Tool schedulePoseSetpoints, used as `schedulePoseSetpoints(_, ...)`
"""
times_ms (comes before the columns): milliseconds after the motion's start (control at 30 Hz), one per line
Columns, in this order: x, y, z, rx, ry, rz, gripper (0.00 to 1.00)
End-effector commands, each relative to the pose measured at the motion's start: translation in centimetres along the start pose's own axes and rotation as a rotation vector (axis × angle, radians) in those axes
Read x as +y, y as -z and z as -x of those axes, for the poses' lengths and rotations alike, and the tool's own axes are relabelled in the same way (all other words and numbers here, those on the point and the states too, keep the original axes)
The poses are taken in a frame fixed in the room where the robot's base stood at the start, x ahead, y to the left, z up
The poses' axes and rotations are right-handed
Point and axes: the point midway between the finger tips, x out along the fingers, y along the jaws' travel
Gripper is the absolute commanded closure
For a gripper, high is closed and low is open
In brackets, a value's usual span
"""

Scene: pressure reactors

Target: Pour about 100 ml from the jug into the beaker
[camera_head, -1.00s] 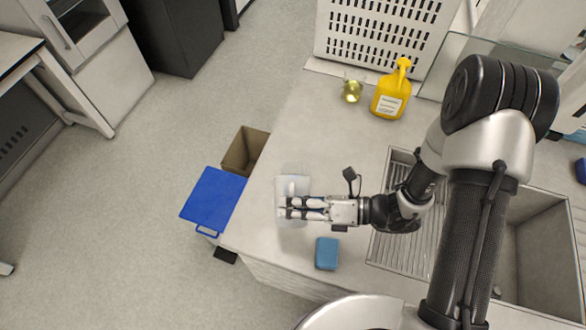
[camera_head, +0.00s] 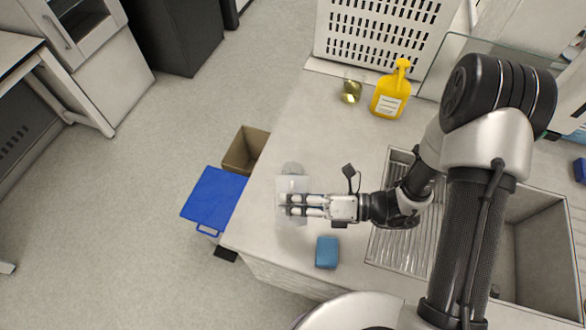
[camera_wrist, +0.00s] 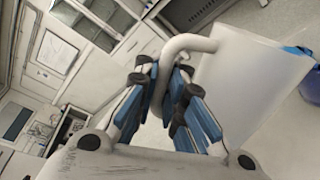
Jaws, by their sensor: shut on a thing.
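My gripper (camera_head: 290,205) is shut on the handle of the white jug (camera_head: 291,184), over the left part of the worktop. In the wrist view the handle sits between the fingers (camera_wrist: 165,85), and the jug's pale body (camera_wrist: 250,85) extends to the right, looking tilted. A faint, clear greyish round shape (camera_head: 292,168) shows just beyond the jug; it may be the beaker, partly hidden by the jug. I cannot see the jug's liquid level or any stream. A glass vessel with yellow liquid (camera_head: 351,91) stands farther back.
A yellow bottle (camera_head: 390,97) stands beside the glass vessel, before a perforated white crate (camera_head: 385,35). A blue sponge-like block (camera_head: 327,252) lies near the front edge. A sink (camera_head: 540,245) is at right. A blue-lidded bin (camera_head: 212,200) stands on the floor left of the worktop (camera_head: 330,130).

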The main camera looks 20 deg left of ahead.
Motion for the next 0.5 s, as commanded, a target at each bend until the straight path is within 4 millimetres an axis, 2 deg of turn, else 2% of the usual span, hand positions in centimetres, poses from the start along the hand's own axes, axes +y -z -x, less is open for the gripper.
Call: schedulePoseSetpoints(500,0.25,-0.41,0.03,0.004,-0.001,-0.026,1.0)
